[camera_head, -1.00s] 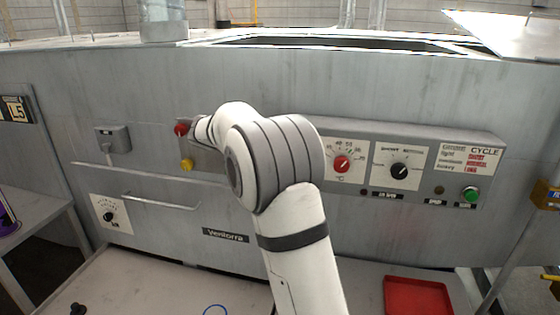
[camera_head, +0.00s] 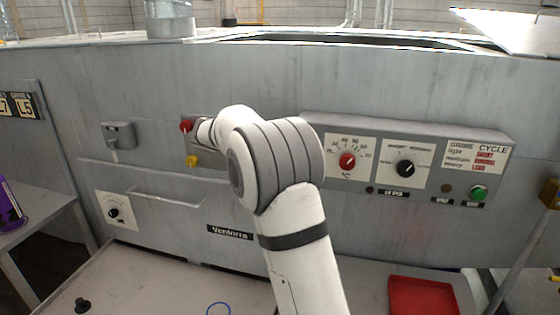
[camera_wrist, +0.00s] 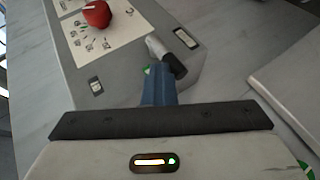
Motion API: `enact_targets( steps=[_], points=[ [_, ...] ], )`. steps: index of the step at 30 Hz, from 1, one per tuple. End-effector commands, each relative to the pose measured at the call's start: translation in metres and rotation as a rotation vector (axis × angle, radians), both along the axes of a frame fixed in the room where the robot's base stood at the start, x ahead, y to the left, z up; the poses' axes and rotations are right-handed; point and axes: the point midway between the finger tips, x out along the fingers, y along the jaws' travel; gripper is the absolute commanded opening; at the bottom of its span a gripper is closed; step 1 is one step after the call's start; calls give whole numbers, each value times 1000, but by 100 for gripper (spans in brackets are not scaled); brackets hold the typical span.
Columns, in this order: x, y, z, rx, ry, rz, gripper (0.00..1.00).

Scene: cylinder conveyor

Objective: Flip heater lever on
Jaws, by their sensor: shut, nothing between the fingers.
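In the wrist view a short lever (camera_wrist: 165,54) with a silver base and a dark end sticks out of a grey control box, beside a white dial panel. I take it to be the heater lever. My gripper (camera_wrist: 158,72) shows there as blue fingers, shut together with nothing held. Its tips are right beside the lever's dark end; I cannot tell whether they touch. In the head view my arm hides the lever and the gripper.
A red knob (camera_wrist: 97,14) sits on the white panel in the wrist view. In the head view, a red dial (camera_head: 347,161), a black dial (camera_head: 405,168) and a green button (camera_head: 478,192) line the box. A red tray (camera_head: 422,297) lies at lower right.

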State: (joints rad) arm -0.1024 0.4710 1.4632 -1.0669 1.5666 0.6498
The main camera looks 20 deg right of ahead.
Motion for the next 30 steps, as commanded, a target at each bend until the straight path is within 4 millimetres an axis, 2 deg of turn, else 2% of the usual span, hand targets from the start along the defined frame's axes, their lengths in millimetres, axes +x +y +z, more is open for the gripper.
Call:
enact_targets(
  steps=[2,5,10,11,15,21,25,30],
  points=[
    [0,1,0,4,4,1,0],
    [-1,2,13,4,2,0,0],
    [-4,4,50,2,-3,-1,0],
    [-2,14,42,1,-1,2,0],
    [1,46,54,1,-2,2,0],
    [5,79,70,1,-1,1,0],
    [6,90,76,0,-2,-1,0],
    [6,95,78,0,0,-2,0]
  ],
)
